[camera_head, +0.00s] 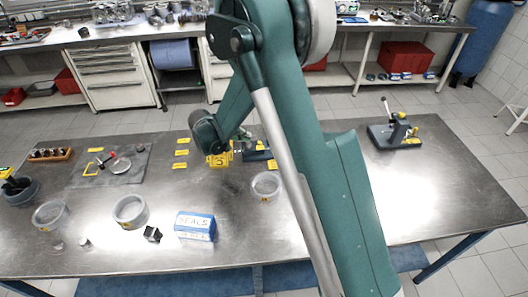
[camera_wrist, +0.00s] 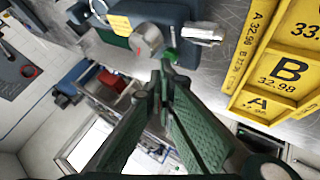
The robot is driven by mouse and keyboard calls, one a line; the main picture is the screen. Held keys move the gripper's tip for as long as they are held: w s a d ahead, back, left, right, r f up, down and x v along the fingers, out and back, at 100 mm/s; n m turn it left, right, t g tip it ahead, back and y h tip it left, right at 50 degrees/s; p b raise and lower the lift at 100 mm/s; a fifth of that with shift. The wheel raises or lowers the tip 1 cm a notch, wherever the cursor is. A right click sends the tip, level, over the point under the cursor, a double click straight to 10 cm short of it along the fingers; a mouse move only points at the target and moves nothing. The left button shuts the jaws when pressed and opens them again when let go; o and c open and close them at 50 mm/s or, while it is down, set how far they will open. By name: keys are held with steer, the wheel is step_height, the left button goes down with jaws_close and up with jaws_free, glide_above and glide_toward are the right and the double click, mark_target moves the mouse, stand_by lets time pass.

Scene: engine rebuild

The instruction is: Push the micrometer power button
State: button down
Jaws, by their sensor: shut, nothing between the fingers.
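A dark blue-grey device (camera_wrist: 183,14) with a yellow label, a silver cylinder (camera_wrist: 148,40) and a small green part (camera_wrist: 172,56) is at the top of the wrist view. It appears to be the micrometer. In the head view a dark device (camera_head: 256,152) beside the yellow rack seems to be the same one, partly hidden by my arm. My gripper (camera_wrist: 161,76) is shut and empty. Its fingertips appear just below the green part in the wrist view; I cannot tell whether they touch. My fingers are hidden in the head view.
A yellow rack (camera_wrist: 289,45) with lettered size labels stands right of my fingers. Clear bowls (camera_head: 130,211), a blue SEALS box (camera_head: 195,226) and a grey mat (camera_head: 137,178) with parts lie leftward. A lever stand (camera_head: 392,134) is at right. The table's right front is clear.

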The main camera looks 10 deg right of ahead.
steer(key=shift+r, duration=0.2)
stand_by(0.3)
steer(key=shift+r+p, duration=1)
steer(key=shift+r, duration=1.9)
